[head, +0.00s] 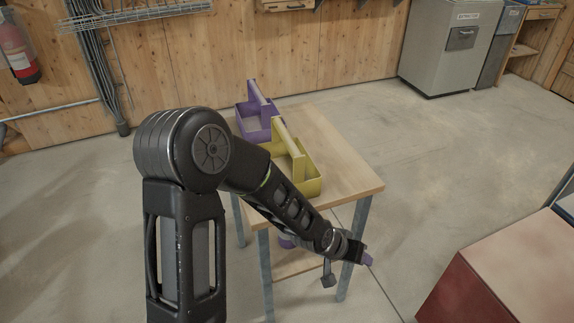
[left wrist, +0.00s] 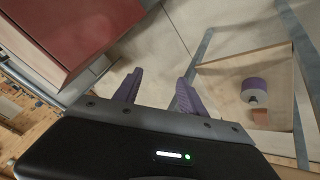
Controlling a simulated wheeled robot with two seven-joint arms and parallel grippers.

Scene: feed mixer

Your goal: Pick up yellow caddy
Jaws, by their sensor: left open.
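The yellow caddy (head: 312,186) stands upright on the wooden table (head: 340,160), with a handle bar along its top. My left arm crosses in front of it and hides its near left part. My left gripper (head: 366,260) is past the table's near right corner, lower than the tabletop and apart from the caddy. In the left wrist view its two purple fingers (left wrist: 159,78) are spread with nothing between them. The caddy is not visible in that view. My right gripper is not in view.
A purple caddy (head: 250,118) stands just behind the yellow one. A purple and white round object (left wrist: 254,88) rests on the table's lower shelf (left wrist: 215,82). A red box-like unit (head: 490,275) is at the lower right. Concrete floor lies open between it and the table.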

